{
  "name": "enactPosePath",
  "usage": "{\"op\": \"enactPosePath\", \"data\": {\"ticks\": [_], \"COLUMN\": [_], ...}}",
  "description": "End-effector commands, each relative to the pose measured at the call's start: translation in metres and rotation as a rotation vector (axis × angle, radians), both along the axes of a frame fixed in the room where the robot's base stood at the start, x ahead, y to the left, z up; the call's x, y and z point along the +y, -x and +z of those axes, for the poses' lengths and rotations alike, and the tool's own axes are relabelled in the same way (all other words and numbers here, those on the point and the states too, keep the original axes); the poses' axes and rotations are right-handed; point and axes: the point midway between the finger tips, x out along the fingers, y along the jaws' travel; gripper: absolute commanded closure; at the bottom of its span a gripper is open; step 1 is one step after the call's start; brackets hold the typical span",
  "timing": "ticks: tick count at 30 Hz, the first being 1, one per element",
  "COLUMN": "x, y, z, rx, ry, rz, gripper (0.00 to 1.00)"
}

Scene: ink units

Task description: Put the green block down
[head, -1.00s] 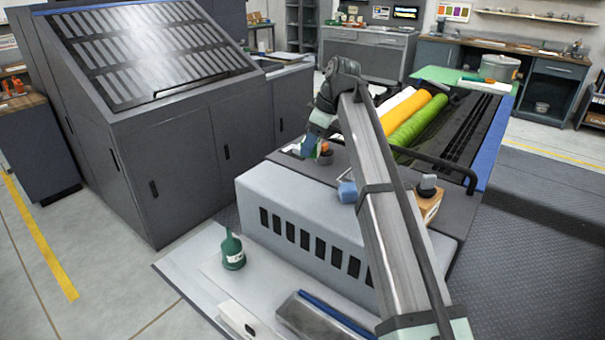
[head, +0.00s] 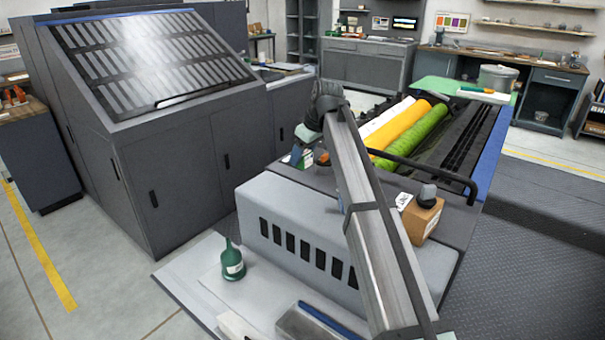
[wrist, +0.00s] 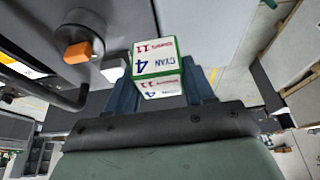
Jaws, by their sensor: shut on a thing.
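In the head view my gripper (head: 298,156) is at the far left part of the press top, beside the tall dark cabinet. The block is small and partly hidden there, and I cannot tell whether it touches the surface.
An orange knob (wrist: 77,52) on a dark round base stands close beside the block. A cardboard box (head: 421,220) with a dark knob on top sits to the right of my arm. Yellow (head: 402,134) and green rollers (head: 418,132) lie behind. A green bottle (head: 232,262) stands in front.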

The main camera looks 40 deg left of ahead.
Motion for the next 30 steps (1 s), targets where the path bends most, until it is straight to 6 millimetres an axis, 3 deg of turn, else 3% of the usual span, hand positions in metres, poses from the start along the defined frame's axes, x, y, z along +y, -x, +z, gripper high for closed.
{"op": "enactPosePath", "data": {"ticks": [3,16,29,30], "x": [-0.001,-0.001,0.000,0.000], "y": [0.001,0.001,0.000,0.000], "z": [-0.018,-0.058,-0.063,-0.063], "rx": [0.000,0.000,-0.001,-0.001], "ry": [0.000,0.000,0.000,0.000], "rz": [0.000,0.001,0.002,0.002], "gripper": [0.77,0.77,0.77,0.44]}}
